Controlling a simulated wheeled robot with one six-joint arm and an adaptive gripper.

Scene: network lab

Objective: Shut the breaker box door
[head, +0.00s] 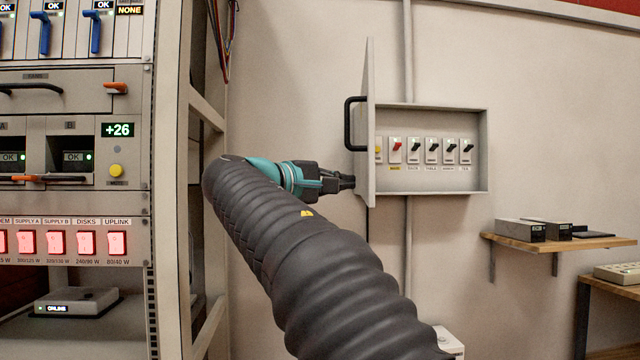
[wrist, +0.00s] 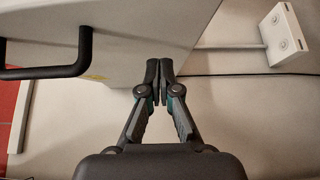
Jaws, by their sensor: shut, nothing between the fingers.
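The breaker box (head: 488,150) is mounted on the wall in the head view, with a row of switches inside. Its grey door (head: 370,90) is hinged at the left and stands open, swung out from the box. A black bar handle (head: 349,124) is on the door's outer face; it also shows in the wrist view (wrist: 84,50). My gripper (head: 350,181) is shut and empty, at the outer face of the door, below the handle. In the wrist view the fingertips (wrist: 160,68) are together near the door panel (wrist: 135,45); I cannot tell whether they touch it.
An equipment rack (head: 170,200) stands at the left, close to my arm. A wooden shelf (head: 590,243) with small devices is at the lower right. A conduit (head: 408,60) runs up the wall behind the box. The wall between rack and box is bare.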

